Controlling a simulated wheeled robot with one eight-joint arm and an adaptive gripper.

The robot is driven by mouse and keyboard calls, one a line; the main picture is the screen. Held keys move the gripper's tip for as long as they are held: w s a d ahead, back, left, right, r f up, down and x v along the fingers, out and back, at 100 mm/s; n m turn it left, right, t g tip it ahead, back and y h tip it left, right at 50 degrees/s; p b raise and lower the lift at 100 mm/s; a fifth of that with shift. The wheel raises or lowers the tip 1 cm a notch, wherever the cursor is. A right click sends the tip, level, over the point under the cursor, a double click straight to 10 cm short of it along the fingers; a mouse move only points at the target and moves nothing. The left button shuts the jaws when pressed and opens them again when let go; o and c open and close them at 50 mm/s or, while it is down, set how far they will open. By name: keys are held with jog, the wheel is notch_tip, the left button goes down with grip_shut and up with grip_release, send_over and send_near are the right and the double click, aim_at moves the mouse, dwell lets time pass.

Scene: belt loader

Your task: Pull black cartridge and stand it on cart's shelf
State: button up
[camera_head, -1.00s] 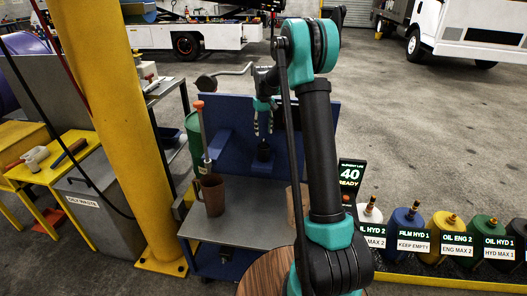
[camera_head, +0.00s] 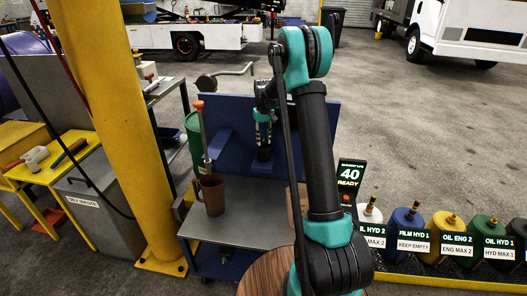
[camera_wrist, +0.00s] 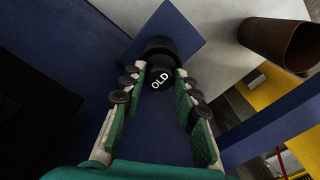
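The black cartridge (camera_head: 264,154) stands in front of the blue panel (camera_head: 236,125) at the back of the cart. In the wrist view its round end faces me and reads "OLD" (camera_wrist: 160,80). My gripper (camera_head: 263,140) is directly above it, pointing down. In the wrist view my gripper's fingers (camera_wrist: 160,72) lie on both sides of the cartridge. They look spread, and I cannot tell whether the tips touch it. The cart's grey shelf (camera_head: 247,215) lies in front, partly hidden by my arm.
A brown cup (camera_head: 212,195) and a red-topped pump (camera_head: 202,140) stand on the shelf's left side. Another brown container (camera_head: 296,203) is partly behind my arm. A yellow post (camera_head: 110,110) rises left. A display reading "40 READY" (camera_head: 349,178) and several labelled containers (camera_head: 405,230) are right.

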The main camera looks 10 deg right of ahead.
grip_shut()
jog(key=shift+r, duration=0.75)
dwell(0.7)
jog(key=shift+r, duration=3.85)
